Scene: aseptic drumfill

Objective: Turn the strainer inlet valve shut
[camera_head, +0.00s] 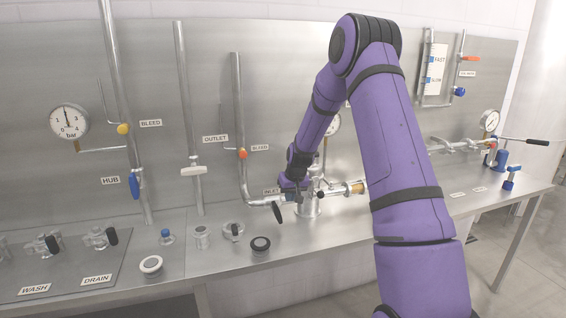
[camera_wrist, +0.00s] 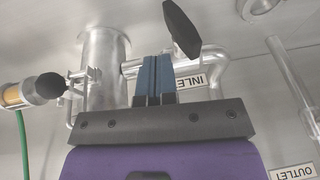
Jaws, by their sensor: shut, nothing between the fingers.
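The inlet valve's black lever handle (camera_head: 277,212) stands at the end of the steel inlet pipe, beside the strainer body (camera_head: 308,207). In the wrist view the handle (camera_wrist: 182,30) is tilted, just right of and beyond my fingertips. My gripper (camera_wrist: 154,60) is shut and empty, its two blue fingers together in front of the strainer's steel cylinder (camera_wrist: 104,58) and the pipe. A gap shows between the fingers and the handle in the picture; contact in depth cannot be told. In the head view my wrist hides the fingertips.
Loose fittings (camera_head: 150,265) stand on the bench.

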